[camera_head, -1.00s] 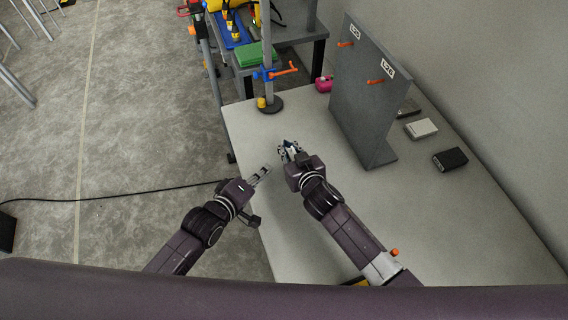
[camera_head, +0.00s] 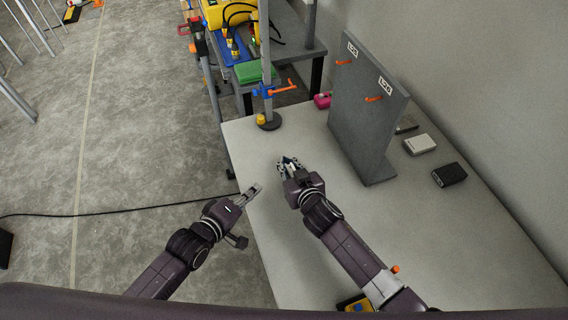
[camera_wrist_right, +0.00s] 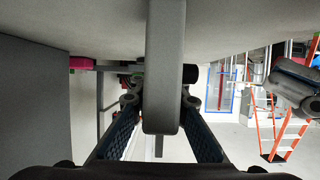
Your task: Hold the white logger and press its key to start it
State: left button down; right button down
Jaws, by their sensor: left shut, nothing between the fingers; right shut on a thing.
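My right gripper (camera_head: 288,163) is over the table, its fingers shut on a pale grey, slab-like thing that is barely visible in the head view. In the right wrist view this held thing (camera_wrist_right: 162,70) is a long upright bar between the blue-padded fingers; I take it to be the white logger, seen edge-on. Its key is not visible. My left gripper (camera_head: 254,190) is shut and empty near the table's left edge, left of and a little lower than the right one. It also shows at the right of the right wrist view (camera_wrist_right: 295,88), apart from the held thing.
A grey upright panel (camera_head: 362,115) with orange hooks stands right of the grippers. Behind it lie a whitish box (camera_head: 420,144) and a black box (camera_head: 450,174). A post base (camera_head: 268,121) and pink object (camera_head: 322,100) are farther back. The table (camera_head: 300,240) is clear around the grippers.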

jog(key=c, duration=1.8)
grip_release()
jog(key=shift+s, duration=0.15)
